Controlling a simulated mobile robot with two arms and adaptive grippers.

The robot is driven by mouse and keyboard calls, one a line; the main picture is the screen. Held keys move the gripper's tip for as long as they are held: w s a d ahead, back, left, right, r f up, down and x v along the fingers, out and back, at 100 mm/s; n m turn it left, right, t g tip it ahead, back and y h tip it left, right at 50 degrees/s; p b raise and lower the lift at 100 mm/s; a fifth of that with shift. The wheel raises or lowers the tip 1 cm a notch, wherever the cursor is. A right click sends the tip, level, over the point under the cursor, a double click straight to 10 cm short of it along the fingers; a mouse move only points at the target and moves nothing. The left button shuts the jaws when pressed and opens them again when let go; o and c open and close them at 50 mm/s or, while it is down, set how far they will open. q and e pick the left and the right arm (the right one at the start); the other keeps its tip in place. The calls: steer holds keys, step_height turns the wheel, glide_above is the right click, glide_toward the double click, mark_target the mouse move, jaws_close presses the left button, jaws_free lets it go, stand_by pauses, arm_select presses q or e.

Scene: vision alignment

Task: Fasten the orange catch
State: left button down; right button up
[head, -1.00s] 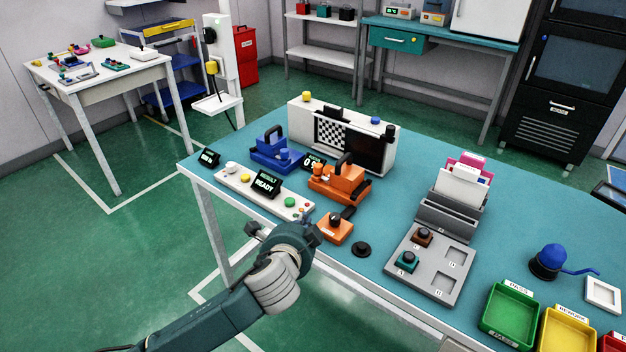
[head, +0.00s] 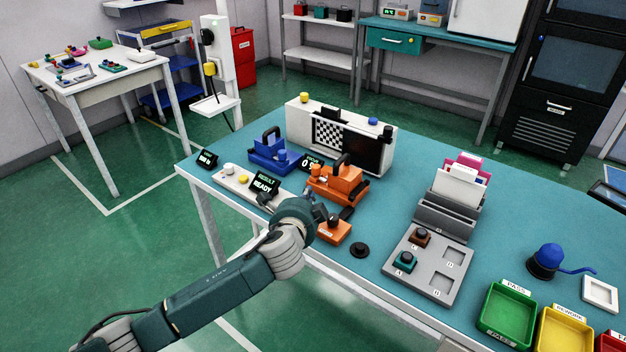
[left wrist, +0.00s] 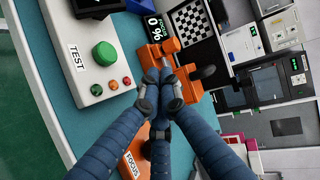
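The orange fixture (head: 343,183) with a black handle stands on the teal bench in the head view. An upright orange piece (head: 317,170), which looks like its catch, is at its left end; it also shows in the left wrist view (left wrist: 171,45). My left gripper (head: 322,211) is in front of the fixture. In the left wrist view its blue fingers (left wrist: 153,74) come together close to the orange body, with no thing visible between them. I cannot tell whether they touch it. They hide part of the fixture. My right gripper is not in view.
An orange FOCUS box (head: 334,231) with a black lever sits just below my left gripper. The white TEST panel (left wrist: 95,90) with a green button lies to the left. A blue fixture (head: 272,155) and a checkered display box (head: 347,108) stand behind.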

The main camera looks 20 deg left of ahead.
mark_target(315, 175)
arm_select(q)
steer(key=x, duration=0.4)
steer(key=r+x, duration=0.1)
steer(key=x, duration=0.2)
steer(key=shift+w, duration=0.2)
steer(key=shift+w+a+f, duration=0.1)
steer(key=shift+w, duration=0.45)
